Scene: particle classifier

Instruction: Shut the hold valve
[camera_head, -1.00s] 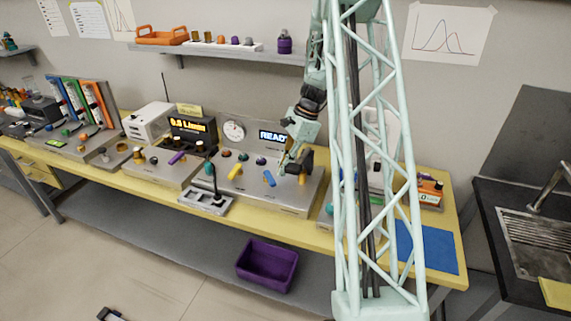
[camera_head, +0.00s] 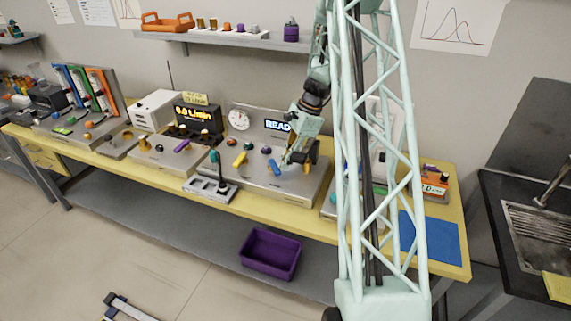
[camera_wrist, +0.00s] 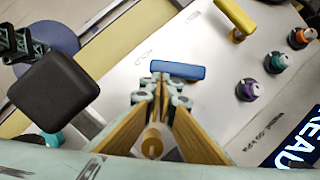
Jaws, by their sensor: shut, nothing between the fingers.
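The hold valve's blue bar handle (camera_wrist: 178,70) lies on the pale panel beside a label reading HOLD in the wrist view. In the head view the blue handle (camera_head: 274,167) is on the right-hand grey console, slanting toward the front right. My gripper (camera_wrist: 160,82) is shut and empty; its fingertips are right at the blue handle's near edge, overlapping it in the picture. I cannot tell whether they touch it. In the head view my gripper (camera_head: 286,162) is just right of the handle. The fingers hide part of the panel.
A yellow handle (camera_head: 240,158) stands left of the blue one. Purple, teal and orange knobs (camera_wrist: 276,62) line the panel's back. A brass knob (camera_wrist: 152,142) shows between my fingers. A dark square block (camera_wrist: 55,90) is close on the left.

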